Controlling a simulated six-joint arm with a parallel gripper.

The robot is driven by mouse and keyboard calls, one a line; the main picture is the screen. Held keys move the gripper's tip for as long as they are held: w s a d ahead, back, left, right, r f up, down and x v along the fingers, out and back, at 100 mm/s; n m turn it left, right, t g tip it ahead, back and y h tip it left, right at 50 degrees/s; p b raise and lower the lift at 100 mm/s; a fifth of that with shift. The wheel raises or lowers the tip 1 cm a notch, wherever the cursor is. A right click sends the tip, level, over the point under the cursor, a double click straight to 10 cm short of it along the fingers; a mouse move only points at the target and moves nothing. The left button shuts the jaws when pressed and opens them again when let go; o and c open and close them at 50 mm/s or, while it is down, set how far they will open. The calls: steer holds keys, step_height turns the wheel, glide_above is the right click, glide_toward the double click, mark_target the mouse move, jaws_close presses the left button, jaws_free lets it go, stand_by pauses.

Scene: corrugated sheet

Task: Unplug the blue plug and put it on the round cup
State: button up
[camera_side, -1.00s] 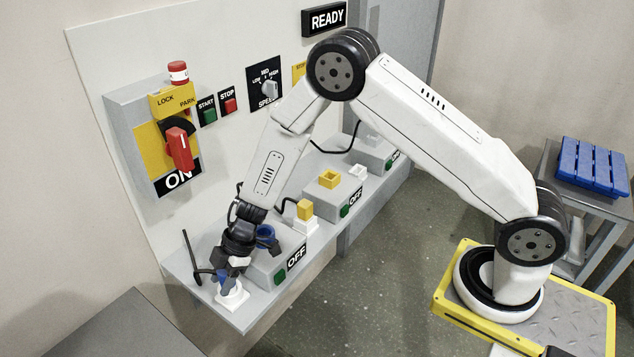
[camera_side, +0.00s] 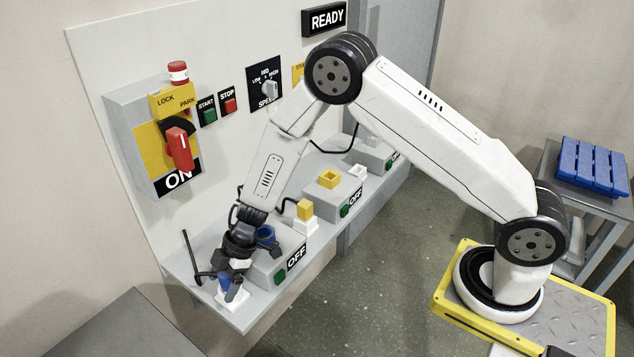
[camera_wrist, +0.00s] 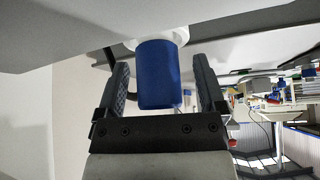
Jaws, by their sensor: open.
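The blue plug (camera_side: 226,283) stands in the white round cup (camera_side: 232,302) at the near left end of the shelf. In the wrist view the plug (camera_wrist: 158,76) meets the round white cup (camera_wrist: 180,35) at its far end. My gripper (camera_side: 220,286) is open around the plug, with one finger on each side. In the wrist view my gripper (camera_wrist: 160,75) shows gaps between the plug and both fingers. The blue socket (camera_side: 266,235) on the nearest grey box is empty of the plug and partly hidden by my gripper.
The nearest grey box (camera_side: 270,262) with an OFF label stands close to the right of my gripper. A yellow plug (camera_side: 305,209) sits on a white square base farther along the shelf. A thin dark upright rod (camera_side: 190,257) stands to the left. The panel wall rises behind.

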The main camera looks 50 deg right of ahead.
steer(key=v, duration=0.7)
steer(key=shift+d+r, duration=0.2)
steer(key=shift+r, duration=0.1)
stand_by(0.6)
steer(key=s+d+r+m+t+h, duration=0.1)
steer(key=d+r+m+t+h, duration=0.4)
steer(key=d+r+m, duration=0.5)
steer(key=s+d+m+g, duration=0.2)
steer(key=s, duration=0.5)
steer(key=s+d+m+g+h, duration=0.1)
steer(key=s+d+m+g, duration=0.1)
steer(key=s, duration=0.6)
steer(key=shift+s+d+f+m, duration=0.2)
steer(key=shift+s+m, duration=0.1)
steer(key=shift+m, duration=0.2)
